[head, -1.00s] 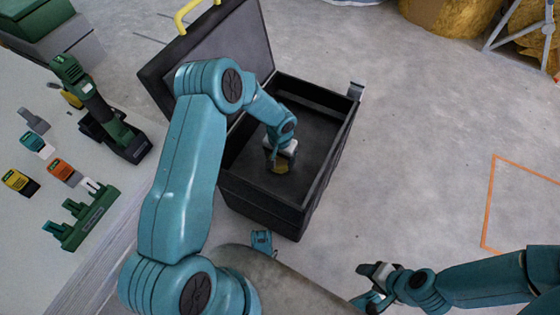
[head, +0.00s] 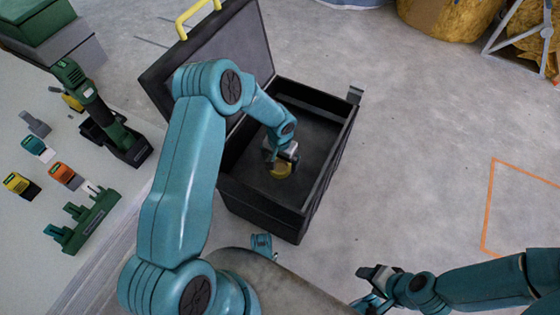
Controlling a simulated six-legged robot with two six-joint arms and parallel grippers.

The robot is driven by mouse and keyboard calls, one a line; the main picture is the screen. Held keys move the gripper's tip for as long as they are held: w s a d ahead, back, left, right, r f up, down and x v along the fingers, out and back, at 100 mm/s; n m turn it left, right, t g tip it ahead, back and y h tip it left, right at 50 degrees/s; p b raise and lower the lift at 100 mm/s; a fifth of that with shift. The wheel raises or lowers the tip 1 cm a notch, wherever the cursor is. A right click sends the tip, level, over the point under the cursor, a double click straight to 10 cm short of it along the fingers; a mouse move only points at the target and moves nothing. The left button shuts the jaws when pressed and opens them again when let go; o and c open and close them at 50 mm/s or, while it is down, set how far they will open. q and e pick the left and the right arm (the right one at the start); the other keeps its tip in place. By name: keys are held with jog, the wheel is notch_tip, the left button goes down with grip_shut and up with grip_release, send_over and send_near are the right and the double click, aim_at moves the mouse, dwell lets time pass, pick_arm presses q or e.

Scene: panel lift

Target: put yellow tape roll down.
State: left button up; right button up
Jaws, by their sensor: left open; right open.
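The yellow tape roll (head: 281,170) is inside the open black toolbox (head: 262,203), near the middle of its floor. My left gripper (head: 280,160) is open, down inside the box right at the roll and partly covering it. Whether the fingers still touch the roll cannot be told. My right gripper (head: 366,285) is open and empty, over the floor at the lower right of the box.
The box lid (head: 210,60) with a yellow handle stands open at the back left. On the white table at left are a green drill (head: 90,100), several coloured small items and a green rack (head: 82,222). An orange floor outline (head: 490,205) lies at right; floor there is clear.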

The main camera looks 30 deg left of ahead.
pick_arm(q)
notch_tip(320, 180, up, 10)
jog(key=p, duration=0.3)
jog(key=shift+f, duration=0.15)
